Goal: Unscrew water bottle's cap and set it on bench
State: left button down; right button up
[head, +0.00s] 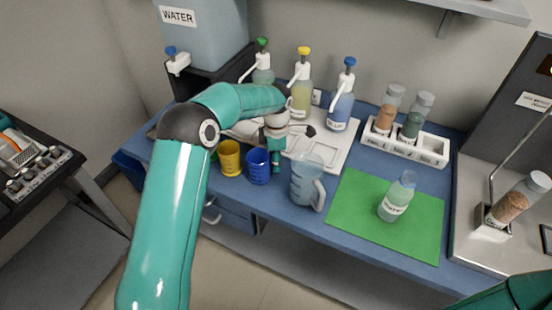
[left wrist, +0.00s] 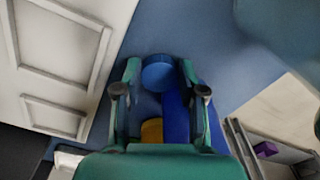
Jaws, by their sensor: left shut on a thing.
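The water bottle (head: 394,203) stands upright on the green mat (head: 350,215) at the right of the bench; its label is too small to read surely. My left gripper (head: 276,165) points down over the blue bench (head: 335,187), between the blue cup and the clear jug, well left of the bottle. In the left wrist view its fingers (left wrist: 160,77) are shut on a round blue disc, which looks like the cap (left wrist: 159,73). Whether the disc touches the bench is unclear. My right arm shows only at the lower right corner; its gripper is out of view.
The yellow cup (head: 229,158) and blue cup (head: 258,167) stand left of my gripper, the clear jug (head: 305,182) right of it. Behind are pump bottles on a white tray (head: 335,150). A white rack (head: 427,148) holds two vials. The green mat has free room.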

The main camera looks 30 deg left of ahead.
pick_arm(q)
jog(key=shift+f, duration=0.1)
jog(key=c, duration=0.7)
grip_release()
notch_tip(320, 180, up, 12)
jog(key=shift+r, duration=0.15)
jog(key=shift+d, duration=0.1)
